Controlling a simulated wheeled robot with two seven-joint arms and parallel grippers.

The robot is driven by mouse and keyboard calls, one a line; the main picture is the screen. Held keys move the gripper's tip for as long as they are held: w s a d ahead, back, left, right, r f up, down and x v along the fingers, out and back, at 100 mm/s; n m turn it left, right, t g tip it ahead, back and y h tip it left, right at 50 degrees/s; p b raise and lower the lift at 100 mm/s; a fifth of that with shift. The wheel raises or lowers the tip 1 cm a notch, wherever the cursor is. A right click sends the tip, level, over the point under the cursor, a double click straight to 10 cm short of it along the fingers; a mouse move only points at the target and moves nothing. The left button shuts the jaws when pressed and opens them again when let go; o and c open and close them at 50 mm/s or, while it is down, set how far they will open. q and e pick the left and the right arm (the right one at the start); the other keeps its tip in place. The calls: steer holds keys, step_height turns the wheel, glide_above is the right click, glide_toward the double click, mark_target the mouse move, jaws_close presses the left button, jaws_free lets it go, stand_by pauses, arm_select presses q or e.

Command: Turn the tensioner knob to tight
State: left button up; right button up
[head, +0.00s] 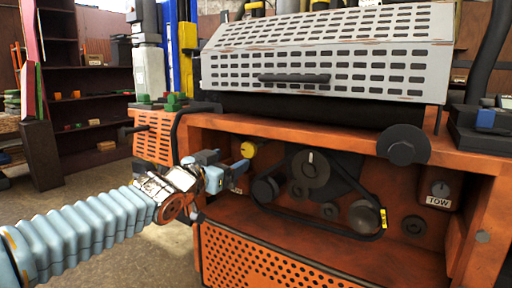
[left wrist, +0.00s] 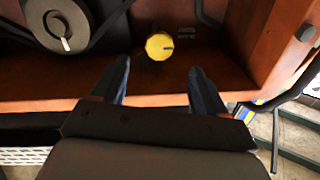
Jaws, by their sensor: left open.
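My left gripper (head: 232,166) is open and empty at the left end of the orange mower bay. In the left wrist view its two dark fingers (left wrist: 160,76) are spread apart, with a round yellow knob (left wrist: 159,46) ahead of the gap between them. The yellow knob also shows in the head view (head: 249,150), just beyond the fingers; I see no contact. A dark round knob with a white pointer mark (head: 310,163) sits by the belt; the pointer is roughly upright in the head view. It also shows in the left wrist view (left wrist: 66,30). No label marks either as the tensioner.
A black belt (head: 325,226) runs around several pulleys right of the gripper. A dial labelled TOW (head: 440,188) is at the bay's right. The grey slotted cover (head: 320,65) overhangs the bay. The orange bay floor (head: 290,240) is mostly clear.

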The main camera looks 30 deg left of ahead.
mark_target(247, 152)
arm_select(q)
steer(key=w+p, duration=0.2)
steer(key=w, duration=1)
steer(key=shift+w+p, duration=0.2)
steer(key=shift+p, duration=0.1)
steer(key=shift+c, duration=0.4)
jaws_close()
